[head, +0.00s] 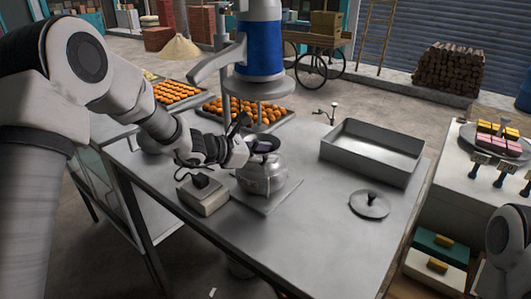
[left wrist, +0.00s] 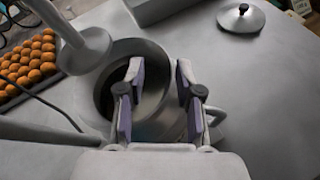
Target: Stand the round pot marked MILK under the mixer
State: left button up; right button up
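A round metal pot (head: 262,180) stands upright without a lid on a flat square plate on the steel table. No marking is readable on it. The mixer (head: 260,50), with a blue band and pale housing, is above and behind the pot in the head view. My left gripper (head: 262,143) is at the pot's top. In the left wrist view its two dark-padded fingers (left wrist: 160,95) are apart over the pot's mouth (left wrist: 112,88) and its right rim. I cannot tell whether they touch the rim. My right gripper is out of view.
A small boxy device (head: 203,194) sits left of the pot. A lid (head: 370,204) lies to the right, before an empty rectangular metal basin (head: 348,158). Trays of orange balls (head: 250,109) lie behind. The table's front right is clear.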

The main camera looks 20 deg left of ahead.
pick_arm(q)
jog(key=shift+d+r, duration=0.15)
jog(key=shift+s+r, duration=0.15)
jog(key=p+v, duration=0.2)
jog(key=v, duration=0.9)
jog(key=shift+s+a, duration=0.2)
jog(key=shift+a, duration=0.05)
jog(key=shift+a, duration=0.1)
